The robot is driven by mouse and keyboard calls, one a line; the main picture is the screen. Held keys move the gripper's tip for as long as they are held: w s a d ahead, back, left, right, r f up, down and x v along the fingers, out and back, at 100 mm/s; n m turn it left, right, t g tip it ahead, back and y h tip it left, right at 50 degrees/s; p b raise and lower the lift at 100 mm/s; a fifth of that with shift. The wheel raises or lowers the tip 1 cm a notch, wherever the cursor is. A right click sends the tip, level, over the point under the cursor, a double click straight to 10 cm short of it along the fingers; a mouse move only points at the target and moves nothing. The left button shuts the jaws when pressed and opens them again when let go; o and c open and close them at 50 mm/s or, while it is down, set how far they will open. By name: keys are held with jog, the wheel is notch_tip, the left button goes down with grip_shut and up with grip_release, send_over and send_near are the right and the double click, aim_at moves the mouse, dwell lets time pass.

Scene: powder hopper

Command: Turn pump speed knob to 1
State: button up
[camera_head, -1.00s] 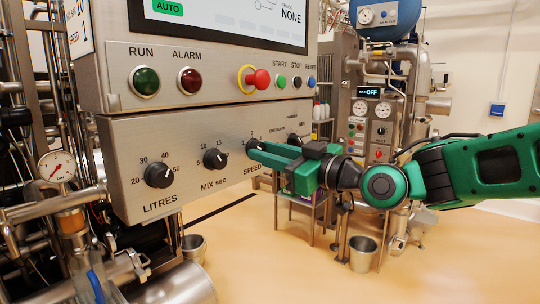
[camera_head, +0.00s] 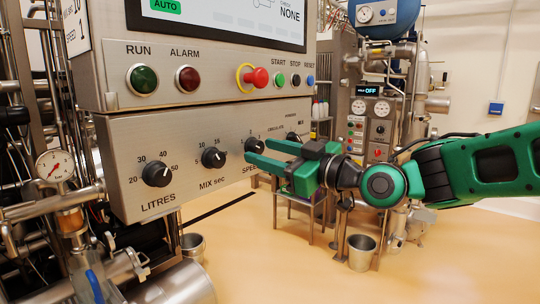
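The speed knob (camera_head: 254,146) is a small black knob with a white pointer on the grey panel (camera_head: 190,130), right of the MIX sec knob (camera_head: 213,157) and the LITRES knob (camera_head: 157,173). Its label is partly hidden by my gripper, and I cannot clearly read its setting. My green gripper (camera_head: 258,155) is level at the panel, its two fingers spread apart with a visible gap. The fingertips are close to the knob, the nearer one below it and the farther one to its right. I cannot tell whether they touch it. Nothing is held.
A red emergency button (camera_head: 259,77) and the green, black and blue START, STOP and RESET buttons sit above the knob. Another knob, right of the speed knob, is mostly hidden behind my gripper. A steel bucket (camera_head: 362,253) stands on the open floor.

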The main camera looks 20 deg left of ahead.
jog(key=v, duration=1)
jog(key=shift+d, duration=0.4)
jog(key=shift+s+f, duration=0.1)
